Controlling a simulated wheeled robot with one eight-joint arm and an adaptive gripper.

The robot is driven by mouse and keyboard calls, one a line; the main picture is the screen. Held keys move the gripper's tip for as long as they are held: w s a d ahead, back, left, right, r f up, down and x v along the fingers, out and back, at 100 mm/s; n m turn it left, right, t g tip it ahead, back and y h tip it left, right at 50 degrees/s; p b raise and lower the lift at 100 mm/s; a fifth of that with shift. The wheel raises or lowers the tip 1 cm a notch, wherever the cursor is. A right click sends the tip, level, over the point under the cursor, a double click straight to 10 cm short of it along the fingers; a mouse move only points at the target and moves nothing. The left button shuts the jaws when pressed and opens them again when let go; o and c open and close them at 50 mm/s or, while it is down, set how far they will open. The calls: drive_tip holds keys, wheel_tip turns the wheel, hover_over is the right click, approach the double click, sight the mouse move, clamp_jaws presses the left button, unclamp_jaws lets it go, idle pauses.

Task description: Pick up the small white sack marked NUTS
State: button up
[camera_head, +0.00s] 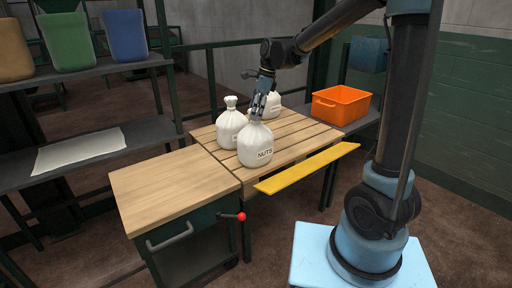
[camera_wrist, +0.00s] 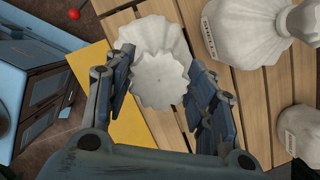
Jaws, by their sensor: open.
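The fingers are open, and I see no clear contact with the neck. The label is hidden in the wrist view.
A second white sack (camera_head: 229,125) stands close behind to the left, and a third (camera_head: 272,105) behind my gripper. A yellow board (camera_head: 308,168) edges the slatted top (camera_head: 300,140). An orange crate (camera_head: 341,105) stands at right. A wooden-topped cabinet (camera_head: 172,185) adjoins in front.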

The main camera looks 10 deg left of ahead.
drive_tip(key=shift+a+f, duration=0.1)
drive_tip(key=shift+f, duration=0.2)
drive_tip(key=shift+c, duration=0.5)
clamp_jaws()
drive_tip(key=shift+r, duration=0.15)
